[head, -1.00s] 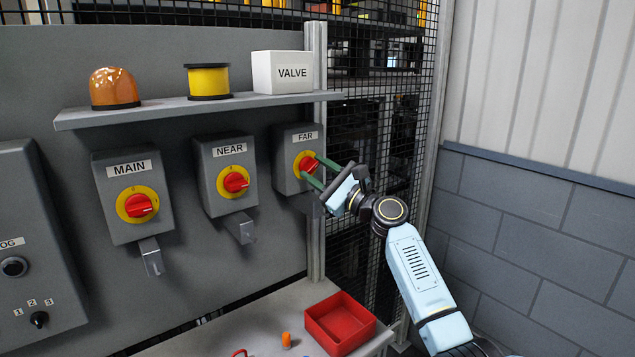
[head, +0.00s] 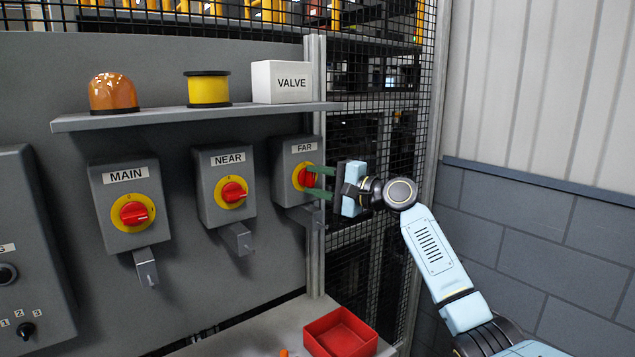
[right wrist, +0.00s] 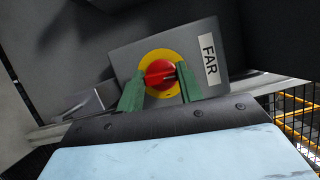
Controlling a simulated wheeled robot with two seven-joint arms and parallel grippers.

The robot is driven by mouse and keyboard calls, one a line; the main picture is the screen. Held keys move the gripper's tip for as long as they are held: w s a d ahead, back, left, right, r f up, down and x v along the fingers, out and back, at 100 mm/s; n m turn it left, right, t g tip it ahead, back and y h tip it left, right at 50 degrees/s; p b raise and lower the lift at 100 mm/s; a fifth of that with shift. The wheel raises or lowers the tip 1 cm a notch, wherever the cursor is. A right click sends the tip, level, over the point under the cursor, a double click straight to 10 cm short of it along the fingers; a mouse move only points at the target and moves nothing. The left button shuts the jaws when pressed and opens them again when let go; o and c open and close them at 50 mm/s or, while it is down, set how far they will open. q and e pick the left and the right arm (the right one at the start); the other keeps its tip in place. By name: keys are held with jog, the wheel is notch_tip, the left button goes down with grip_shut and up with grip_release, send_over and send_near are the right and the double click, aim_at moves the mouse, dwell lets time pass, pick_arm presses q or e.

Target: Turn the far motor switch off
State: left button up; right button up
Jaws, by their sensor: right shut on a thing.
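The FAR switch box (head: 284,155) is grey and hangs at the right end of the panel. Its red knob (head: 304,178) sits on a yellow disc. My right gripper (head: 320,182) reaches it from the right, with its green fingers around the knob. The right wrist view shows the red knob (right wrist: 160,74) between the two green fingers (right wrist: 160,88), shut on it. The fingers hide part of the yellow disc. My left gripper is not in view.
The NEAR box (head: 225,165) and MAIN box (head: 125,180) hang to the left. A shelf (head: 150,119) above carries an orange lamp, a yellow spool and a white VALVE box (head: 282,82). A red tray (head: 340,333) stands on the bench below. Wire mesh is at the right.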

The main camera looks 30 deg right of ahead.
jog(key=shift+n, duration=0.6)
jog(key=o, duration=1)
jog(key=b+v, duration=0.1)
jog(key=v, duration=0.5)
jog(key=b+v, duration=0.1)
jog(key=v, duration=0.6)
jog(key=shift+s+r, duration=0.2)
jog(key=shift+r, duration=0.1)
